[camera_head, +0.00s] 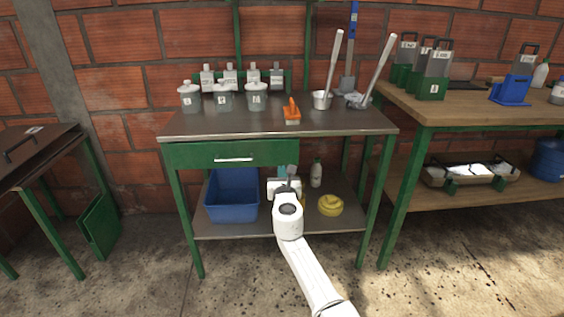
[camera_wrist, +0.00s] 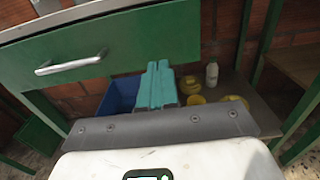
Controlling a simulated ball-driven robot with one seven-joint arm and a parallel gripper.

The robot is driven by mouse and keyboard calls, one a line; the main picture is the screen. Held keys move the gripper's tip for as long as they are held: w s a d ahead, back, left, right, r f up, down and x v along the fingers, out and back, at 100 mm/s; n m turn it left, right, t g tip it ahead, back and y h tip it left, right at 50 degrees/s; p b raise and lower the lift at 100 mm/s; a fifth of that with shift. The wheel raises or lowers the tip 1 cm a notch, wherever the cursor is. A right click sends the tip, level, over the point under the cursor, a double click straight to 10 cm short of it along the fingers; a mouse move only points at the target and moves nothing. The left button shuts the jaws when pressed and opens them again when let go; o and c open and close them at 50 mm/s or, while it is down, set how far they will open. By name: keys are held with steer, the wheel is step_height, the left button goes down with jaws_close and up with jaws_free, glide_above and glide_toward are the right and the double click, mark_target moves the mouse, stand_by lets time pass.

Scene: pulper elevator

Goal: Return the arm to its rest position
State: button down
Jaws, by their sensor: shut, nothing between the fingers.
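My white arm (camera_head: 308,268) reaches up from the bottom of the head view toward the front of the green table. My gripper (camera_head: 291,169) is in front of the table, below its drawer level. In the wrist view my gripper (camera_wrist: 157,70) shows as two teal fingers pressed together, shut and empty. The green drawer (camera_head: 230,154) of the table is closed, and its handle shows left of the fingers in the wrist view (camera_wrist: 70,64). The gripper hides part of the lower shelf.
The lower shelf (camera_head: 275,230) holds a blue bin (camera_head: 232,196), a white bottle (camera_head: 316,174) and a yellow item (camera_head: 330,205). The metal tabletop (camera_head: 330,121) holds several lidded jars, an orange tool (camera_head: 291,110) and ladles. A wooden table (camera_head: 460,106) stands right. The floor in front is clear.

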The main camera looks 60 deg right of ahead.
steer(key=p+v, duration=0.1)
steer(key=v, duration=0.4)
steer(key=shift+s+a, duration=0.2)
steer(key=s+a+f+m+g+y, duration=0.25)
steer(key=s+a+f+m, duration=0.3)
steer(key=s+m, duration=0.3)
steer(key=s+a+f+m+g+y, duration=0.2)
steer(key=s+a+f+m+g, duration=0.35)
steer(key=m, duration=0.45)
steer(key=s+a+f+m+g+y, duration=0.15)
steer(key=s+a+m+y, duration=0.3)
steer(key=s+a, duration=0.45)
steer(key=s+a+f+m+y, duration=0.3)
steer(key=s+a+y, duration=0.3)
steer(key=a, duration=0.5)
step_height(320, 180, up, 19)
steer(key=s+h+p, duration=0.1)
steer(key=p, duration=1.8)
steer(key=shift+a+f, duration=0.15)
steer(key=shift+a, duration=0.25)
